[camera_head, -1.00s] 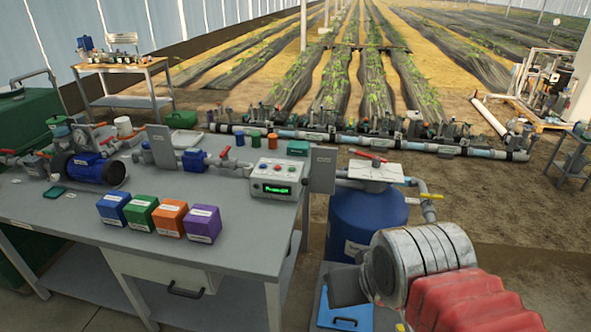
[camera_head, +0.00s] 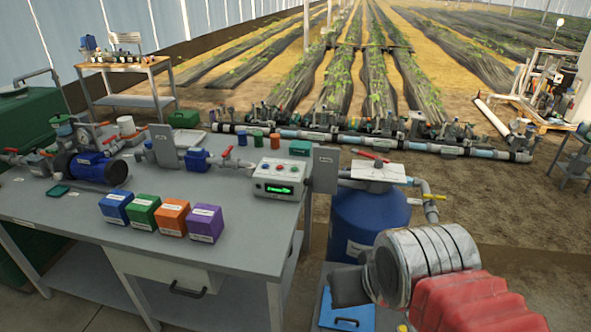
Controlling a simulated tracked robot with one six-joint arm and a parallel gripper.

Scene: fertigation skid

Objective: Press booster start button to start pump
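The control box (camera_head: 279,178) with a lit green display stands at the right end of the grey bench. Several small buttons sit on its sloped top, among them a red one and a green one; their labels are too small to read. A blue pump (camera_head: 98,168) lies at the bench's left. My gripper (camera_head: 350,287) is at lower right, beyond the bench's right edge, in front of the blue tank and well apart from the control box. It looks dark and blocky from this side, and I cannot see a gap between its fingers.
Blue, green, orange and purple boxes (camera_head: 160,216) stand in a row on the bench front. A blue tank (camera_head: 365,222) with a red-handled valve stands right of the bench. A grey upright plate (camera_head: 325,169) rises beside the control box. Pipework (camera_head: 385,143) runs behind.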

